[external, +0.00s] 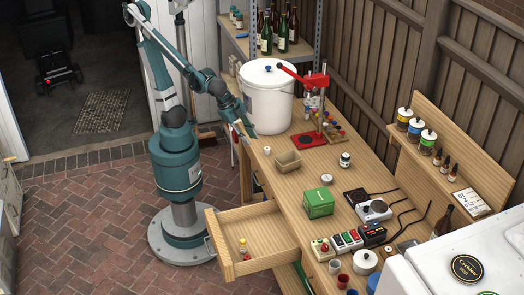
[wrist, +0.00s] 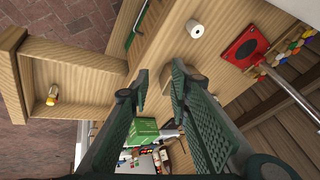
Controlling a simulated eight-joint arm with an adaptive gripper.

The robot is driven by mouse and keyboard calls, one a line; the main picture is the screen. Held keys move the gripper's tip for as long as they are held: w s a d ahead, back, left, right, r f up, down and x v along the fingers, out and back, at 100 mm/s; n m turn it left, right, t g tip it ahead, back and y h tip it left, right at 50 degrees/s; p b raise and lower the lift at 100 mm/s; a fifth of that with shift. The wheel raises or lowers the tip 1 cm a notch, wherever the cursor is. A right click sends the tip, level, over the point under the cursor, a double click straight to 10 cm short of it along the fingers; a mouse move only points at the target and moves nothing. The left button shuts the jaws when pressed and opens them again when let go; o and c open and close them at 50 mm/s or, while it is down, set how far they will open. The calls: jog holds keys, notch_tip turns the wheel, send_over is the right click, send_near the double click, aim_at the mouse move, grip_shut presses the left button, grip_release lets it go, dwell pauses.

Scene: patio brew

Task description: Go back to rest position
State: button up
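In the external view the fingertips are small and partly merge with the bucket's edge.
An open drawer (external: 231,270) juts out at the front left and holds a small bottle (external: 243,246). Brick floor (external: 85,220) lies clear left of my base.

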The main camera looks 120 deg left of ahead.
jog(key=s+a+n+t+h, duration=0.2)
jog(key=s+a, duration=0.3)
jog(key=s, duration=0.3)
jog(key=shift+s+a+r+n+p, duration=0.2)
jog(key=shift+n+p, duration=0.15)
jog(key=shift+n, duration=0.45)
jog(key=shift+o, duration=0.5)
